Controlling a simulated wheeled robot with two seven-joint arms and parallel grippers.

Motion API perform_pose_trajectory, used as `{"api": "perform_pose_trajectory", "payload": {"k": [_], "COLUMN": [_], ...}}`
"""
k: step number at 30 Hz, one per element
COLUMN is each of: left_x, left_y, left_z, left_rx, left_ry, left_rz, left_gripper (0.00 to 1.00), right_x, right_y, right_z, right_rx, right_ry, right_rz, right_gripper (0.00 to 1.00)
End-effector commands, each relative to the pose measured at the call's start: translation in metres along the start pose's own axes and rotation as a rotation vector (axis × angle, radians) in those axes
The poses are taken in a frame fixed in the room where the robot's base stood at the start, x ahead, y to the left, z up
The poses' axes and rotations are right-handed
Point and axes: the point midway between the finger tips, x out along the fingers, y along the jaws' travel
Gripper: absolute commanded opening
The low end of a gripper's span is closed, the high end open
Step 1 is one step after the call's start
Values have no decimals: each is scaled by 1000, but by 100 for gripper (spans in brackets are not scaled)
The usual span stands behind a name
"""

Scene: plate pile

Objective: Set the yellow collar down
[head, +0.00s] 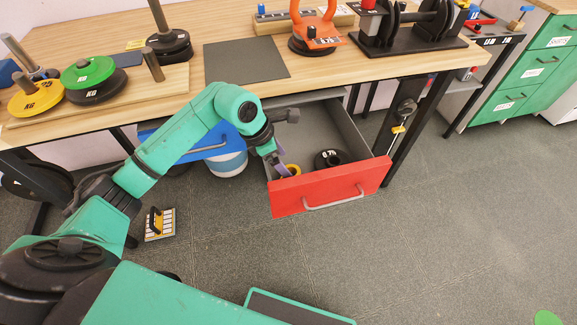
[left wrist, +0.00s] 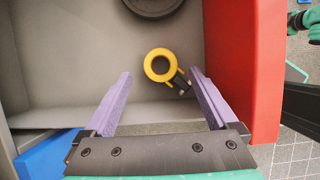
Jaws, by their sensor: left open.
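The yellow collar (left wrist: 149,67) is a small ring with a dark screw or handle at its side. It lies in the open drawer, near the red front, and also shows in the head view (head: 294,169). My left gripper (left wrist: 161,92) is open, with its purple fingers spread on either side below the collar in the left wrist view. The fingers do not touch the collar. In the head view my left gripper (head: 281,166) reaches down into the drawer. My right gripper is not in view.
The drawer has a red front (head: 330,188) and grey walls. A black disc (head: 327,159) lies in it, right of the collar. The wooden table (head: 350,75) above carries plates, a grey mat (head: 245,60) and a dumbbell rack. A blue drawer (head: 195,143) is beside the red one.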

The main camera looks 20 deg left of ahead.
Motion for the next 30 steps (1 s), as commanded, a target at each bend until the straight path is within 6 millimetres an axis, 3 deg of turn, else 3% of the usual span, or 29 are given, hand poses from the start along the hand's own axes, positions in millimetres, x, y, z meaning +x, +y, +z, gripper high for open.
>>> {"api": "perform_pose_trajectory", "payload": {"k": [3,9,26,30], "left_x": [-35,-74,-81,-105], "left_y": [2,1,0,0], "left_z": [0,0,1,11], "left_rx": [1,1,0,0], "left_ry": [1,1,0,0], "left_rz": [6,3,0,0], "left_gripper": [92,92,92,92], "right_x": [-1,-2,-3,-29], "right_y": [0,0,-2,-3], "right_z": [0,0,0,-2], "right_rx": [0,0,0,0], "right_ry": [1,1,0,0], "right_rz": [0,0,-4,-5], "right_gripper": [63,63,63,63]}}
